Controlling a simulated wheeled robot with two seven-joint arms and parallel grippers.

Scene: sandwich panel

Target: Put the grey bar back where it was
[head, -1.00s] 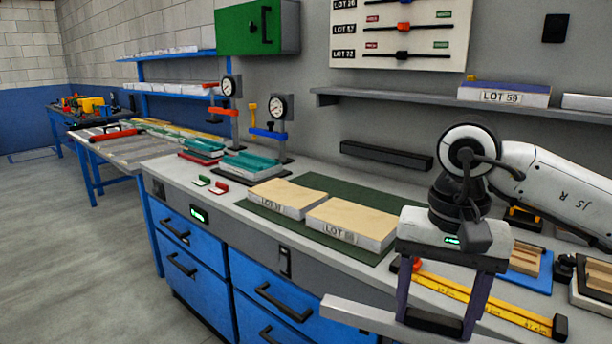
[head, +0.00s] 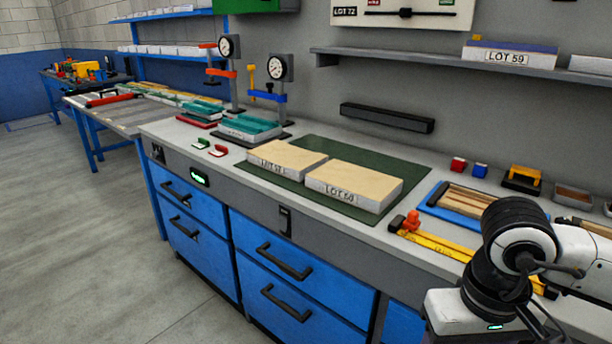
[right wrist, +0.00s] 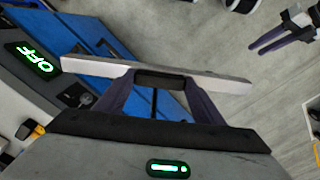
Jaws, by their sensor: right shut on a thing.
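In the right wrist view, my right gripper (right wrist: 158,82) is shut on the grey bar (right wrist: 217,82), a long flat light-grey strip held crosswise in its two dark purple fingers. The bar is in the air, with the floor and blue drawer fronts behind it. In the head view, the body of my right gripper is at the bottom right, in front of the bench edge; its fingers and the bar are below the picture. My left gripper (right wrist: 283,33) shows in the right wrist view's upper right corner, its fingers apart and empty, away from the bar.
On the bench (head: 225,165), two lot-labelled blocks (head: 355,185) lie on a green mat (head: 410,172). A yellow rule (head: 440,245) lies along the front right edge. A blue tray (head: 432,196) holds wooden strips. A dark rail (head: 387,118) is on the wall. Floor in front is clear.

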